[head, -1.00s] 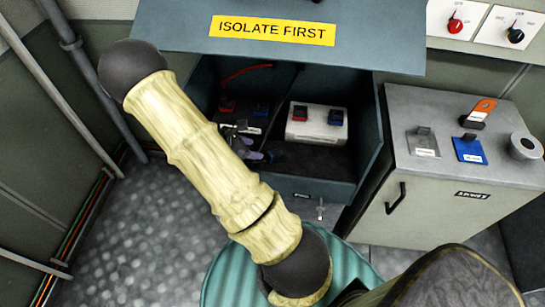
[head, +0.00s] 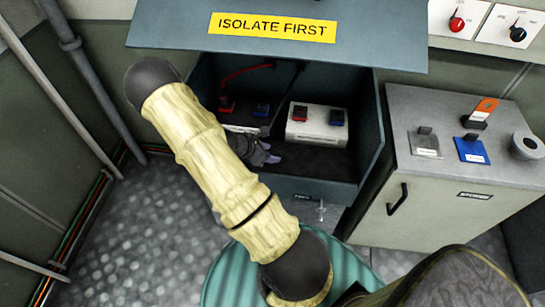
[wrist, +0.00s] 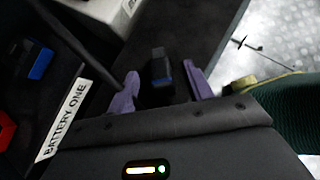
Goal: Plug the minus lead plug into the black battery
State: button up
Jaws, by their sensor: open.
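The black battery (head: 244,115) stands at the left inside the open locker, with a red socket (head: 227,104) and a blue socket (head: 262,110) on top. The wrist view shows its "BATTERY ONE" label (wrist: 64,118), the blue socket (wrist: 40,62) and part of the red one (wrist: 5,131). My gripper (head: 268,156) is low in the locker, in front of the black battery and partly behind my arm. Its purple fingers (wrist: 162,88) are open. A dark plug with a blue band (wrist: 160,70), apparently the minus lead plug, lies between them; contact cannot be told.
A white battery (head: 317,136) with red and blue sockets stands to the right in the locker. The locker's right wall (head: 370,135) and overhanging panel (head: 180,25) bound the space. A grey cabinet (head: 440,215) stands to the right. Dark floor is clear before the white battery.

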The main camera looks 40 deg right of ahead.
aim_at(272, 153)
jog(key=x, duration=0.4)
jog(key=shift+f, duration=0.1)
dwell(0.3)
jog(key=c, duration=1.1)
